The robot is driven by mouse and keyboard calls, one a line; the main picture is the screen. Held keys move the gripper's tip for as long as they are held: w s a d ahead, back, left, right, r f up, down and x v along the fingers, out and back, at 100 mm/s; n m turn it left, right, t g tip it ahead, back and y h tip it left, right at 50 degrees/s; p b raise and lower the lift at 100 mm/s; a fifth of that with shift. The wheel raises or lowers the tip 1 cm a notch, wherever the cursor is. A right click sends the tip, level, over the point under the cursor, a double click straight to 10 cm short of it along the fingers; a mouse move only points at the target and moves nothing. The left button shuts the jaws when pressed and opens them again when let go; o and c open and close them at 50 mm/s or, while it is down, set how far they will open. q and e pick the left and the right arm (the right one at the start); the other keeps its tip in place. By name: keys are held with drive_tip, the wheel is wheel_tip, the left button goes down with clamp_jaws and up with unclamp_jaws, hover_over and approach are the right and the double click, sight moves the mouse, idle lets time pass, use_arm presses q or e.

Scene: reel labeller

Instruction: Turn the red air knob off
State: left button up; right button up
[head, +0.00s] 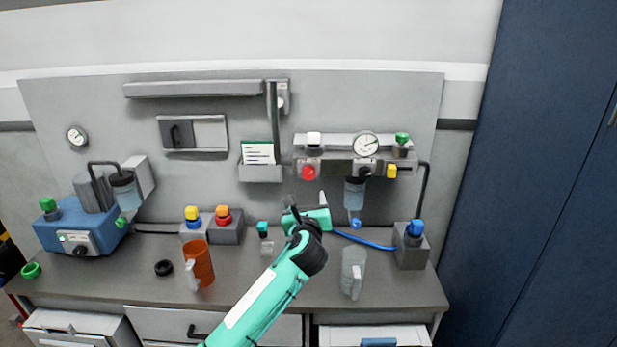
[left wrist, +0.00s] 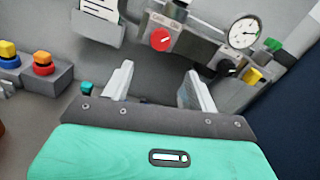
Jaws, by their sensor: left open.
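The red air knob (head: 308,172) is a round red dial on the left end of the grey air unit (head: 337,158) on the back panel. In the left wrist view the red knob (left wrist: 161,39) shows a pale slot mark and small lettering above it. My left gripper (head: 310,196) is below the knob in the head view, apart from it. In the left wrist view its two pale fingers (left wrist: 158,80) are spread open and empty, with the knob beyond them. My right gripper is in neither view.
A gauge (head: 366,145), black knob (head: 365,171) and yellow block (head: 391,171) sit right of the red knob. A card holder (head: 261,173) is to its left. An orange jug (head: 198,264) and a clear jug (head: 352,271) stand on the bench.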

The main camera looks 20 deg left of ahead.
sight(309, 174)
use_arm(q)
drive_tip(key=p+x, duration=0.2)
drive_tip(key=x, duration=1)
drive_tip(key=shift+w+p, duration=0.1)
drive_tip(key=shift+p, duration=0.2)
drive_tip(key=shift+x, duration=0.85)
drive_tip(key=c, duration=1)
